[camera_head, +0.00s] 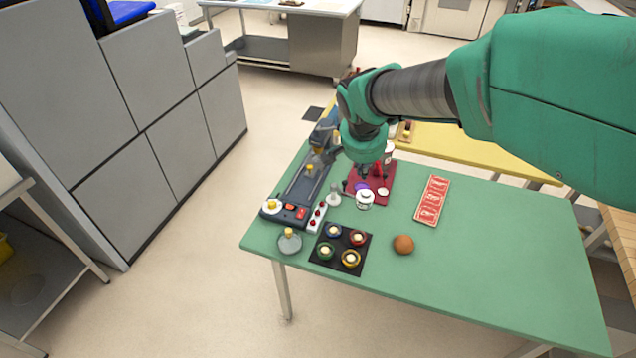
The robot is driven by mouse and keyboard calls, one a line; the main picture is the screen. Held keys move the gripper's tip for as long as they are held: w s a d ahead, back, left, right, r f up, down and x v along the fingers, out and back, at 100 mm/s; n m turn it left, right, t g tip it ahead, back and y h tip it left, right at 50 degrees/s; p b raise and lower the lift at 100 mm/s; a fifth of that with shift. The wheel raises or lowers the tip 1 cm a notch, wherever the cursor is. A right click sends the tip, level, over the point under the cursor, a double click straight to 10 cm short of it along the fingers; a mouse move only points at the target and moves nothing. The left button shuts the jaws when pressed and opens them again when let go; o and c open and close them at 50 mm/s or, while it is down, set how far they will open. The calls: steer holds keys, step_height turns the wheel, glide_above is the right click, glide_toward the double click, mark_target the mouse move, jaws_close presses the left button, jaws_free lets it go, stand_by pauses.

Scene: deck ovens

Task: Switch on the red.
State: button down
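A black square panel (341,249) lies near the front left of the green table. It carries several round coloured units with pale centres. The red unit (357,237) is at its upper right, beside blue, green and yellow ones. Whether any is lit or pressed cannot be told. A white strip with red buttons (317,214) and a grey device with red and orange buttons (296,212) lie to the left. My gripper (372,172) points down over a dark red board, behind and apart from the panel. Its fingers are small and partly hidden by my wrist.
On the green table (490,260) are a brown ball (403,244), a red patterned tray (432,200), a white jar (364,199) and a glass flask (289,241). The dark red board (378,184) holds small items. The table's right side is clear.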

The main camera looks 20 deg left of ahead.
mark_target(304, 210)
steer(key=a+f, duration=1.5)
steer(key=a, duration=0.5)
steer(key=shift+f+b, duration=0.4)
steer(key=shift+w+f, duration=0.1)
steer(key=shift+w, duration=0.05)
steer(key=b+x, duration=0.2)
steer(key=x, duration=1.1)
steer(key=shift+f+b, duration=0.35)
steer(key=shift+f, duration=0.05)
steer(key=shift+w+g+p, duration=0.3)
steer(key=shift+g+p, duration=0.1)
steer(key=shift+p, duration=0.85)
